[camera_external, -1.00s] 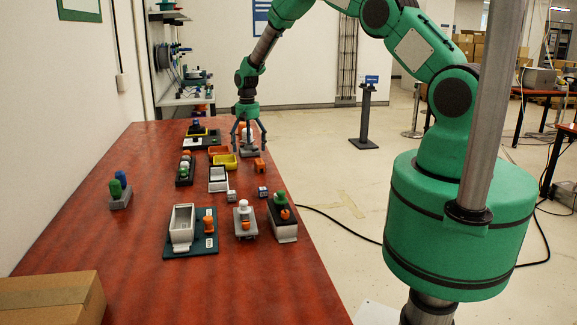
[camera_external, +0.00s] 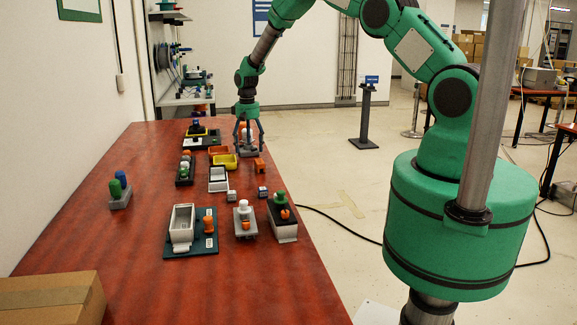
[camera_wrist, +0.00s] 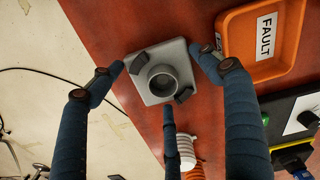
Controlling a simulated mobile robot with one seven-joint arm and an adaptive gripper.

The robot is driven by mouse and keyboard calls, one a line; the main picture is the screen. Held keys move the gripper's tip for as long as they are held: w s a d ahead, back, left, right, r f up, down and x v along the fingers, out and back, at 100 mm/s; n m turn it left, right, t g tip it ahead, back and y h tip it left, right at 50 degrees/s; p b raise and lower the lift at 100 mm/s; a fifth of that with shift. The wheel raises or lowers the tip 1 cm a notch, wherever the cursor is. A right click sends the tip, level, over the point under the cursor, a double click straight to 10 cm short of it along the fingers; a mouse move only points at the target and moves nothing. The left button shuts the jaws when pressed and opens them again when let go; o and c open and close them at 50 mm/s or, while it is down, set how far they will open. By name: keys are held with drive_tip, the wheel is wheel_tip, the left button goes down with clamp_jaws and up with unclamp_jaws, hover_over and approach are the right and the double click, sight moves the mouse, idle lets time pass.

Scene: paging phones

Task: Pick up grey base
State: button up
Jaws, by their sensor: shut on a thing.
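The grey base (camera_wrist: 178,55) is a square plate with rounded corners, a round hollow socket in its middle and two dark pads. It lies on the red table's far right edge. My gripper (camera_wrist: 166,82) is over it, its three dark fingers closed in on the base's sides, in the wrist view. In the external view my gripper (camera_external: 247,147) points straight down at the table, and its fingers mostly hide the base. No gap between base and table can be made out.
An orange tray marked FAULT (camera_wrist: 295,60) lies close beside the base. A white ribbed part (camera_wrist: 186,152) is also near the fingers. A yellow tray (camera_external: 225,161) and an orange part (camera_external: 259,165) stand nearer the external camera. Open floor lies past the table edge.

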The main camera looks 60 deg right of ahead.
drive_tip(key=shift+r, duration=0.8)
wheel_tip(320, 180, up, 2)
drive_tip(key=shift+w+r, duration=0.1)
drive_tip(key=s+a, duration=0.1)
drive_tip(key=s, duration=0.4)
drive_tip(key=s+a, duration=0.1)
drive_tip(key=s, duration=0.4)
drive_tip(key=s+a+r, duration=0.1)
drive_tip(key=s+a, duration=0.1)
drive_tip(key=s, duration=0.3)
drive_tip(key=shift+s+a+r, duration=0.1)
drive_tip(key=shift+s, duration=0.2)
